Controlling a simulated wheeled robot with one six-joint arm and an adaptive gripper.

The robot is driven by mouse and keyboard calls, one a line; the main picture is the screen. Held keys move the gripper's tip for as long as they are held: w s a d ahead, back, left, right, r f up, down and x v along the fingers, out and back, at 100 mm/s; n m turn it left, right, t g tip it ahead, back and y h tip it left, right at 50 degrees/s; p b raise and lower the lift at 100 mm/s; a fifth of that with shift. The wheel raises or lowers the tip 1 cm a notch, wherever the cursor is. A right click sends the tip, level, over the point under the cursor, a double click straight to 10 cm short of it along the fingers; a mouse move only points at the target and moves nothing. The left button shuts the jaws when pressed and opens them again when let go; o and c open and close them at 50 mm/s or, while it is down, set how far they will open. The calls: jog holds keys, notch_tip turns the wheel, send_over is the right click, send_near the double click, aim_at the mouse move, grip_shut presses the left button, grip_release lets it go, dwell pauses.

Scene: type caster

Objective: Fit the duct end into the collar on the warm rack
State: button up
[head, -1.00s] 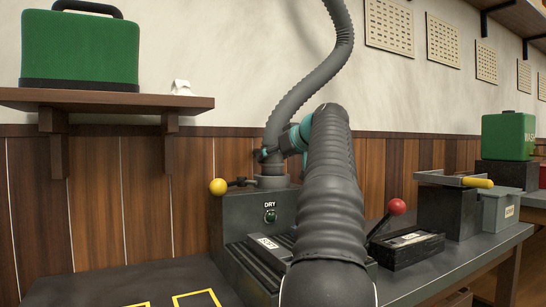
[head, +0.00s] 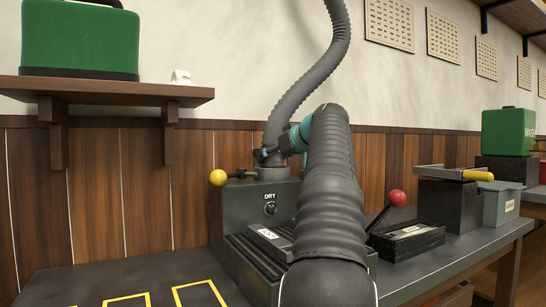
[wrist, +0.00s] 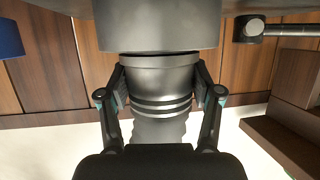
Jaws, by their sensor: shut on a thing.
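My gripper (head: 274,155) is shut around the grey ribbed duct (head: 306,78) near its lower end, mostly behind my arm in the head view. In the wrist view, which shows the place upside down, both fingers (wrist: 160,92) press the sides of the smooth duct end (wrist: 160,72). The duct end is upright and in line with the wider grey collar (wrist: 160,25). It meets the collar's mouth; how far it goes in cannot be told. The collar stands on a dark rack (head: 236,222) marked DRY. A yellow-knobbed lever (head: 218,178) sticks out left beside the collar.
A red-knobbed lever (head: 397,198) and black box (head: 408,246) stand right of my arm. Further right are a yellow-handled block (head: 450,205) and a grey bin (head: 500,205). A shelf (head: 100,92) with a green case (head: 80,45) hangs upper left.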

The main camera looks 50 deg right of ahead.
jog(key=o, duration=1.8)
jog(key=shift+c, duration=0.2)
jog(key=v, duration=1.2)
